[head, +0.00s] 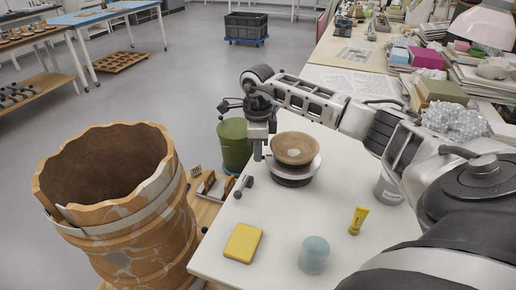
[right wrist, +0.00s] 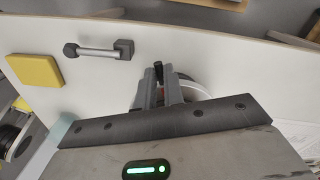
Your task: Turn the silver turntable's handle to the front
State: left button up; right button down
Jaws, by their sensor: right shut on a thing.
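The silver turntable (head: 308,170) stands on the white table with a brown bowl (head: 295,148) on its top. My right gripper (head: 261,153) points down at the turntable's left side in the head view. In the right wrist view its fingers (right wrist: 160,88) are shut on the turntable's handle, whose dark end (right wrist: 158,70) shows between the tips. The turntable's pale rim (right wrist: 195,90) shows just right of the fingers there, and the rest is hidden behind the gripper. My left gripper is not in view.
A bar-shaped grey handle (head: 243,187) lies near the table's left edge. A yellow block (head: 243,243), a blue cup (head: 314,254), a yellow tube (head: 358,220) and a grey cup (head: 388,190) stand around. A large cracked vessel (head: 128,235) is left of the table.

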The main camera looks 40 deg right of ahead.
jog(key=shift+s+a+n, duration=0.45)
jog(key=shift+s+n, duration=0.25)
jog(key=shift+n, duration=0.3)
jog(key=shift+s+a+n, duration=0.45)
jog(key=shift+s+n, duration=0.2)
jog(key=shift+n, duration=0.35)
jog(key=shift+s+a+n+b, duration=0.2)
jog(key=shift+s+n, duration=0.55)
jog(key=shift+n, duration=0.2)
jog(key=shift+s+a+n+b, duration=0.15)
jog(key=shift+s+a+n, duration=0.05)
jog(key=shift+s+n, duration=0.65)
jog(key=shift+s+n+b, duration=0.35)
jog(key=shift+s+n, duration=0.35)
jog(key=shift+n, duration=0.4)
jog(key=shift+s+d+n+b, duration=0.15)
jog(key=shift+s+n+b, duration=0.2)
jog(key=shift+s+n, duration=0.3)
jog(key=shift+s+d+n+b, duration=0.15)
jog(key=shift+s+n+b, duration=0.2)
jog(key=shift+n, duration=0.4)
jog(key=shift+s+d+n, duration=0.1)
jog(key=shift+s+n, duration=0.3)
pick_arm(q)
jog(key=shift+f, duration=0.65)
pick_arm(e)
jog(key=shift+s+d, duration=0.1)
jog(key=shift+s, duration=0.05)
jog(key=shift+s+n, duration=0.1)
jog(key=shift+n, duration=0.2)
